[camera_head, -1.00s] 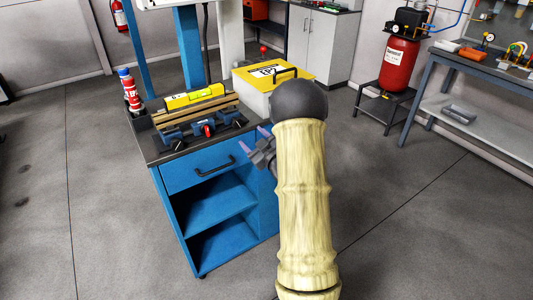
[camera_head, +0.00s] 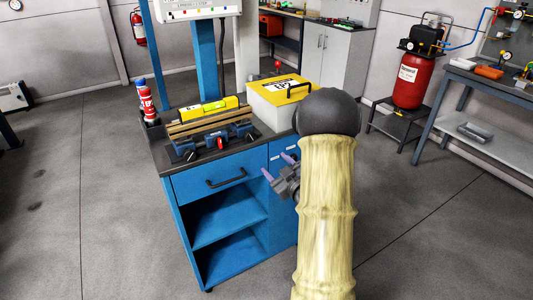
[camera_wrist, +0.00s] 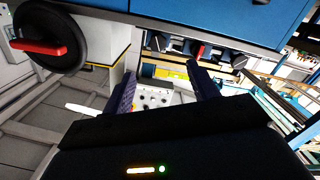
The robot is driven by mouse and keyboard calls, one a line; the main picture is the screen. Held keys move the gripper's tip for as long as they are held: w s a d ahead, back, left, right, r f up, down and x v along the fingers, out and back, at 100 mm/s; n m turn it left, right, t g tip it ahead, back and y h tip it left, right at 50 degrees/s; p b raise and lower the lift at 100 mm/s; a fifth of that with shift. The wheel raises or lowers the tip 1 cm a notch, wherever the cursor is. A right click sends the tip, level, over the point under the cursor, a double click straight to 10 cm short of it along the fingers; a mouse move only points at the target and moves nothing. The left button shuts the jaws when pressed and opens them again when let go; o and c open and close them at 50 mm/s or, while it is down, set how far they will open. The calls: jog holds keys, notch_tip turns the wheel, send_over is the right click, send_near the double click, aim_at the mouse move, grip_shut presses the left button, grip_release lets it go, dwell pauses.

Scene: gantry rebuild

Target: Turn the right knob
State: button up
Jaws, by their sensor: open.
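A white control panel (camera_head: 188,10) with small coloured buttons hangs at the top edge of the head view, partly cut off. A pale panel with several small dark knobs or buttons (camera_wrist: 155,98) shows between my fingers in the wrist view, at a distance; which one is the right knob I cannot tell. My gripper (camera_head: 279,167) is open and empty beside the blue cabinet's right front, below its top. Its two fingers also show apart in the wrist view (camera_wrist: 162,88). My arm hides part of the cabinet's right side.
The blue cabinet (camera_head: 209,178) carries a row of blue-and-black clamps (camera_head: 220,143), a yellow level (camera_head: 208,108), a red-and-white bottle (camera_head: 148,102) and a yellow-topped case (camera_head: 262,105). A black disc with red handle (camera_wrist: 38,47) is at the wrist view's left. Floor is clear left.

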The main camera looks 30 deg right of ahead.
jog(key=s+a+f+m+g, duration=0.2)
jog(key=s+a+m+g, duration=0.3)
jog(key=s+a+g, duration=0.9)
jog(key=s+a, duration=0.5)
jog(key=a, duration=0.2)
jog(key=shift+s+f+g, duration=0.35)
jog(key=shift+f+g, duration=0.05)
